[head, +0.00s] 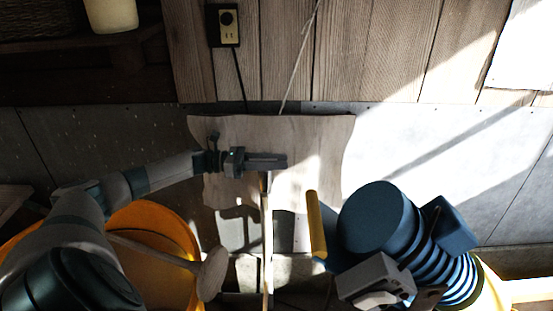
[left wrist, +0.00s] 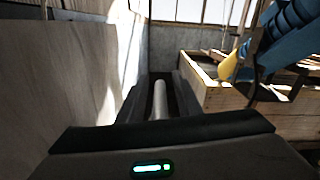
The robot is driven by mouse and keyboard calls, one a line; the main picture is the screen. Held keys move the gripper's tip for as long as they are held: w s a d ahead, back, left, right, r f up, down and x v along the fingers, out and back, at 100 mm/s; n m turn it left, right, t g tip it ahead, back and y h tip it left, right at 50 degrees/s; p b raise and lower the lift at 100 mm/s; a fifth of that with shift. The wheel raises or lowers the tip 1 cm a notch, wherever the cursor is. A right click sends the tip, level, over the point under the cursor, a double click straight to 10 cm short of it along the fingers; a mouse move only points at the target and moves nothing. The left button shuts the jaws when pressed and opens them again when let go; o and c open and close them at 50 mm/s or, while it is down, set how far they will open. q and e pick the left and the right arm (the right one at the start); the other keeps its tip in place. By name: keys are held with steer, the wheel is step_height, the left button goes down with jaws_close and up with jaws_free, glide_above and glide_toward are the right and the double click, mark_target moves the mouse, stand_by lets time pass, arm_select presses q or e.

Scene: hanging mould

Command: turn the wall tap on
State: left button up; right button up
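My left gripper (head: 266,160) is level in front of a pale wooden panel on the wall, its fingers pointing right. In the left wrist view, its two dark fingers (left wrist: 159,100) stand apart with a pale rod (left wrist: 159,96) between them. I cannot tell whether they press on the rod. In the head view, a thin pale wooden bar (head: 267,240) runs down from just below the gripper. I cannot make out the wall tap clearly; the gripper may hide it. My right gripper is not in view.
A blue ribbed machine (head: 380,220) stands close on the right, with a yellow bar (head: 316,225) beside it. An orange tub (head: 150,225) is under my left arm. A black-edged socket (head: 227,22) is on the plank wall. A wooden crate (left wrist: 225,97) shows in the wrist view.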

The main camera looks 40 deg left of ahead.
arm_select(q)
jaws_close()
steer(key=shift+w+n+t+y+p, duration=0.1)
steer(key=shift+n+t+y+p, duration=0.2)
steer(key=shift+n+t+y, duration=0.25)
steer(key=a+n+t+y+p, duration=0.1)
steer(key=n+y+p, duration=0.2)
steer(key=y, duration=0.4)
steer(key=a+n+t+y+p, duration=0.1)
steer(key=a+n+y+p, duration=0.1)
steer(key=n+y, duration=0.4)
steer(key=w+a+n+t+y+p, duration=0.1)
steer(key=n+y+p, duration=0.2)
steer(key=n+y, duration=0.2)
steer(key=shift+a+r+n+y+p, duration=0.1)
steer(key=shift+a+n+y+p, duration=0.1)
steer(key=shift+y, duration=0.6)
steer(key=shift+a+r+n+y+p, duration=0.1)
steer(key=shift+y+p, duration=0.1)
steer(key=shift+y, duration=0.55)
steer(key=shift+s+a+f+n+g+y+p, duration=0.1)
steer(key=shift+s+a+n+g+y+p, duration=0.1)
steer(key=shift+n+g+y, duration=0.55)
steer(key=shift+s+a+n+g+y+p, duration=0.25)
steer(key=shift+n+y, duration=0.25)
steer(key=shift+y, duration=0.45)
